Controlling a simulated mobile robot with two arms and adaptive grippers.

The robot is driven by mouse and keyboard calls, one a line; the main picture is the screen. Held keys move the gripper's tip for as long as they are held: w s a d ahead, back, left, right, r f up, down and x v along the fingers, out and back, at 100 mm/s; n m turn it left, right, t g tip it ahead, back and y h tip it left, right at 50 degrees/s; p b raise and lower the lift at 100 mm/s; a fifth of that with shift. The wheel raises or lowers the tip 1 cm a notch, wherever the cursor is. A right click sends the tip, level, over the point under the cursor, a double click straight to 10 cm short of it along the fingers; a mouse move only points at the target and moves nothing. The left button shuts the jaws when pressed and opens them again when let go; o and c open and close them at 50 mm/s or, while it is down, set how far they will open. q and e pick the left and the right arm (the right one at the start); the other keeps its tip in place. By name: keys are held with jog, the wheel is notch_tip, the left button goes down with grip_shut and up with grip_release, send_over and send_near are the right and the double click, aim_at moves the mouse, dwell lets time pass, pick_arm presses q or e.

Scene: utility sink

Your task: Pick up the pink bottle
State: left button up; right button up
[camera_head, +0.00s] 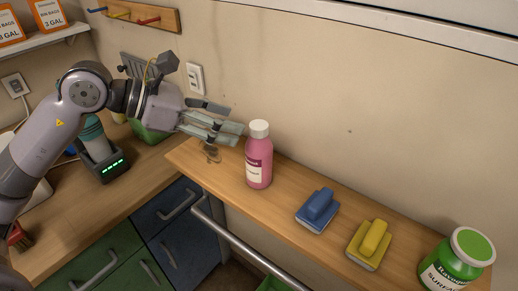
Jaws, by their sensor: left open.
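The pink bottle (258,166) has a white cap and a pale label. It stands upright on the narrow wooden shelf (283,202) near the wall. My left gripper (238,133) comes in from the left, its fingers pointing right towards the bottle's upper part. It is open with nothing held. The fingertips are close to the bottle's left side, near cap height in the picture; whether they touch it I cannot tell. My right gripper does not show.
Right of the bottle on the shelf are a blue-handled brush (318,210), a yellow-handled brush (370,244) and a green tub (455,262). A metal rail (240,246) runs along the shelf front. A dark device with green lights (108,165) stands on the left counter.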

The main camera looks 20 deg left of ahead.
aim_at(256, 125)
pick_arm(q)
jog(key=x, duration=0.2)
jog(key=shift+w+d+p, duration=0.25)
jog(key=shift+d+p, duration=0.05)
jog(key=shift+w+d+f, duration=0.1)
jog(key=shift+d, duration=0.15)
jog(key=p+x, duration=0.2)
jog(key=x, duration=0.1)
jog(key=shift+w+d, duration=0.2)
jog(key=shift+d, duration=0.1)
jog(key=shift+w+d+f, duration=0.3)
jog(key=shift+d+f, duration=0.05)
jog(key=shift+a, duration=0.1)
jog(key=shift+c, duration=0.6)
grip_shut()
